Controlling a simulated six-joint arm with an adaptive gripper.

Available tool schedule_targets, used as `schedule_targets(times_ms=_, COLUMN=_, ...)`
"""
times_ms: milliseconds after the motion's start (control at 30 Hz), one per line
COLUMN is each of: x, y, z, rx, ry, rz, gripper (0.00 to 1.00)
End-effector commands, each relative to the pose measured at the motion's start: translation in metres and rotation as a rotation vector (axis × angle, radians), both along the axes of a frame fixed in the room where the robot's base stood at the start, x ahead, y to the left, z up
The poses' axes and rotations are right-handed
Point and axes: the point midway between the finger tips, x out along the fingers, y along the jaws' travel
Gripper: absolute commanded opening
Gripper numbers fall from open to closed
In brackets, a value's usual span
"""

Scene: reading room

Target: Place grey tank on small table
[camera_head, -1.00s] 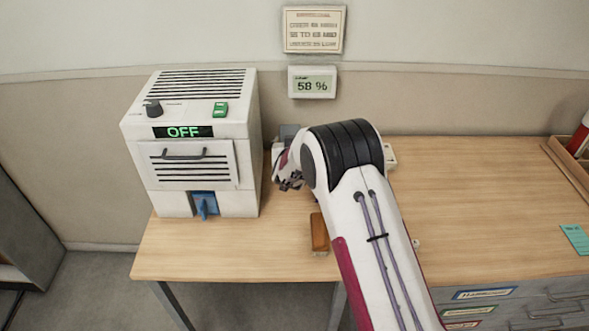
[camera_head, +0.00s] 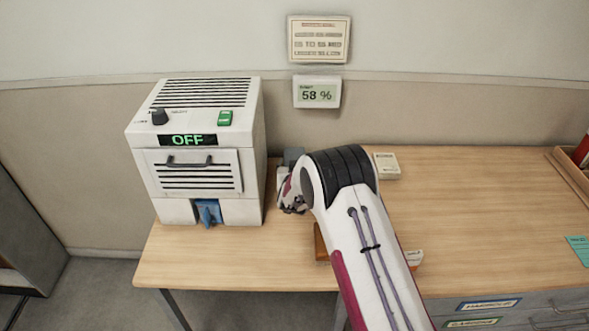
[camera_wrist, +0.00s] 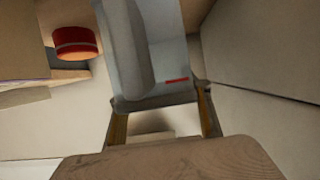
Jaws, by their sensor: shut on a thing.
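The grey tank (camera_wrist: 125,55) fills the upper middle of the wrist view, smooth and box-like with a short red mark near its lower right. My gripper (camera_wrist: 160,108) is shut on its near end, one finger at each side. In the head view my gripper (camera_head: 291,196) is over the wooden worktop, just right of the white machine. A small part of a grey thing, apparently the tank (camera_head: 293,156), shows behind it; the rest is hidden by my arm. I cannot make out a separate small table in these frames.
The white machine (camera_head: 200,150) reads OFF and has a blue lever (camera_head: 208,212) at its base. A brown block (camera_head: 320,243) lies partly under my arm. A pale box (camera_head: 386,166) is right of my arm. The worktop (camera_head: 480,210) farther right is mostly clear.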

Motion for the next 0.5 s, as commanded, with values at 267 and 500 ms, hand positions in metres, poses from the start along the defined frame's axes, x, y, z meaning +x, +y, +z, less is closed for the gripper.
schedule_targets(times_ms=267, x=0.000, y=0.000, z=-0.017, rx=0.000, ry=-0.001, rz=0.000, gripper=0.23)
schedule_targets(times_ms=500, x=0.000, y=0.000, z=-0.017, rx=0.000, ry=-0.002, rz=0.000, gripper=0.23)
